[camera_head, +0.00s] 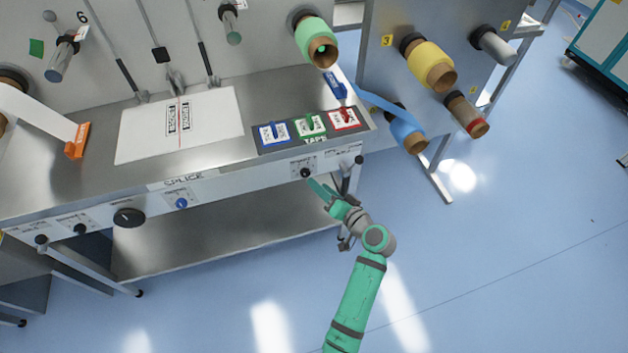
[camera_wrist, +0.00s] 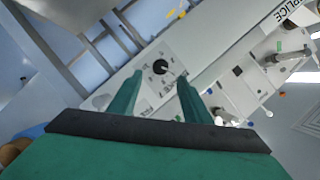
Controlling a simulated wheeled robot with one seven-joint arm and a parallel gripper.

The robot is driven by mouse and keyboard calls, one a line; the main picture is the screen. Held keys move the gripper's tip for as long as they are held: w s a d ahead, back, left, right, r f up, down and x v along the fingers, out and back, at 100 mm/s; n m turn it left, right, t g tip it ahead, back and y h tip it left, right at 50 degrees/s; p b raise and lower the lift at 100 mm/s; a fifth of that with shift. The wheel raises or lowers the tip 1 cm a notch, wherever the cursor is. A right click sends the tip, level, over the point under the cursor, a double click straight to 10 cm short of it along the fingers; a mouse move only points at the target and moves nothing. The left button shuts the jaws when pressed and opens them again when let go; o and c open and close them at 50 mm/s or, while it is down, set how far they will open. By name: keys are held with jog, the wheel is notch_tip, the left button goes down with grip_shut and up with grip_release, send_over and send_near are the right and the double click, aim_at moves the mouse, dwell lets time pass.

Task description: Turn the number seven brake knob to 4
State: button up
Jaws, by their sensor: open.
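A small black knob (camera_head: 305,172) on a white labelled plate sits on the front face of the steel bench, right of the SPLICE label. Its markings are too small to read, so I cannot confirm its number or setting. In the wrist view a black round knob (camera_wrist: 160,66) on a pale plate shows between and beyond my fingertips. My green gripper (camera_head: 322,189) is just right of and below the knob in the head view. Its two fingers (camera_wrist: 160,82) are apart, with nothing between them, and appear clear of the knob.
Other front-face controls are a blue knob (camera_head: 181,203), a large black knob (camera_head: 129,217) and a black knob at the right end (camera_head: 359,160). Tape cards (camera_head: 309,123) lie on the bench top. Rolls on spindles (camera_head: 428,66) stand out at right. The floor in front is clear.

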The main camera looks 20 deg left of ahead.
jog(key=shift+v, duration=2.05)
jog(key=s+d+f+m+t+h, duration=0.1)
jog(key=s+d+f+h, duration=0.25)
jog(key=s, duration=0.35)
jog(key=s+d+f+m+t+h, duration=0.1)
jog(key=s+d+f+h, duration=0.1)
jog(key=s+f, duration=0.3)
jog(key=s+d+f+m+t+h, duration=0.1)
jog(key=s+d+f+m+h, duration=0.15)
jog(key=s, duration=0.55)
jog(key=s+d+r+n+t+h, duration=0.2)
jog(key=s+r+n+t+h, duration=0.1)
jog(key=s+r, duration=1.2)
jog(key=s+n, duration=0.1)
jog(key=s, duration=0.3)
jog(key=shift+d+r+h, duration=0.15)
jog(key=shift+d+h, duration=0.15)
